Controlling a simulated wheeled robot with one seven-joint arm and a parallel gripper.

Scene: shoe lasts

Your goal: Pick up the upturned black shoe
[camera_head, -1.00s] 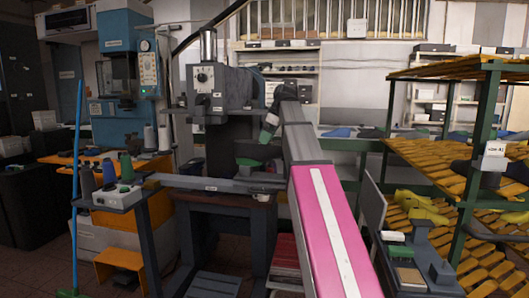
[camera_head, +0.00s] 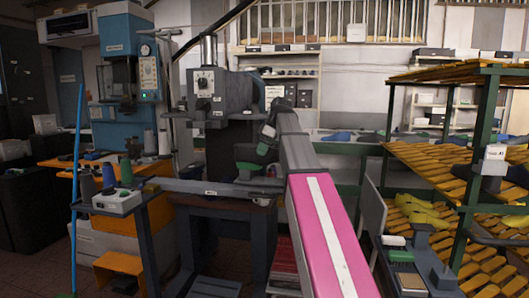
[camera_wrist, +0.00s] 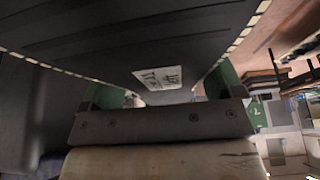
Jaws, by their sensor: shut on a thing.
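The black shoe (camera_wrist: 130,42) fills the upper part of the wrist view, close to the camera. Its dark ridged underside has a pale stitched edge, and a white label lies on it. My gripper (camera_wrist: 165,93) has a green finger on each side of the shoe and is shut on it. In the head view my gripper (camera_head: 265,142) is at the far end of my arm, just above the bench by the grey machine. There the shoe is small and hard to separate from the dark parts around it.
The grey press machine (camera_head: 222,95) stands close behind and left of my gripper. A grey bench bar (camera_head: 205,186) runs below it. A green rack with yellow shelves (camera_head: 440,160) stands to the right. A small control box with spools (camera_head: 118,200) is at the left.

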